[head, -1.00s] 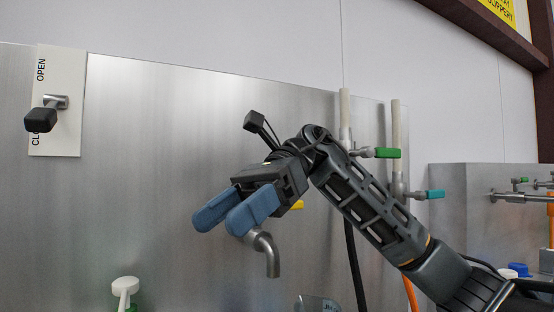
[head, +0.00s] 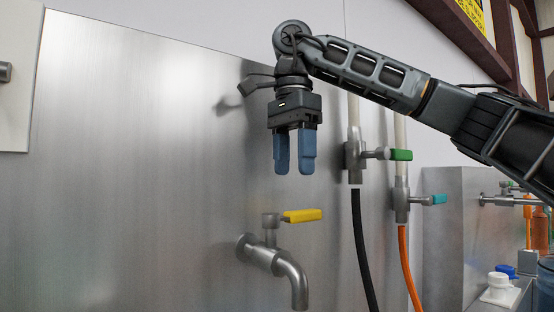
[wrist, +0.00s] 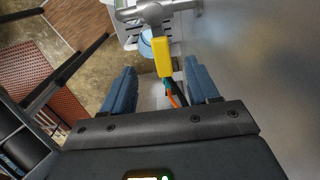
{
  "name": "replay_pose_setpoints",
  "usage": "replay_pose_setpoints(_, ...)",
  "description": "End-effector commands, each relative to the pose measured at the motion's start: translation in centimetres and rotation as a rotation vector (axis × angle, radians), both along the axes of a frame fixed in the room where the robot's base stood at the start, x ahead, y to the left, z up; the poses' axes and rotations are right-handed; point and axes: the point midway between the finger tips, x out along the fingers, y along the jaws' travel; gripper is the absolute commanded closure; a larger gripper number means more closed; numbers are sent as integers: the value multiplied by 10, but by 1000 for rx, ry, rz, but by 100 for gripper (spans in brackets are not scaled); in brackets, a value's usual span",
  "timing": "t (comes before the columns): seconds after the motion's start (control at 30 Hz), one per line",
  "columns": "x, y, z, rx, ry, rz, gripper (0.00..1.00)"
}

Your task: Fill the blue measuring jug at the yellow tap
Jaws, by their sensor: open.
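The yellow tap's metal spout (head: 293,275) comes out of the steel panel and bends down. Its yellow lever (head: 302,215) points to the right. My gripper (head: 294,168) is open and empty, pointing down above the lever with a clear gap. In the wrist view the yellow lever (wrist: 162,56) shows ahead between my two blue fingers, not touching them. I cannot make out the blue measuring jug for sure; the space below the spout is cut off by the head view's lower edge.
To the right are a green-handled valve (head: 400,155) with a black hose (head: 362,250) and a teal-handled valve (head: 439,199) with an orange hose (head: 408,270). The steel panel (head: 140,180) left of the tap is bare.

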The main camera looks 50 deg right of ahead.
Motion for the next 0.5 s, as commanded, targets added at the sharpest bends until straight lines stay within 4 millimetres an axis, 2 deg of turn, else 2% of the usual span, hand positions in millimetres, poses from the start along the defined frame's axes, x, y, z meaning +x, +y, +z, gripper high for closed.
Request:
replay_pose_setpoints(0.17, -1, -1, -13, -5, 2, 0, 40)
replay_pose_setpoints(0.5, -1, 0, -61, -1, 2, 0, 40)
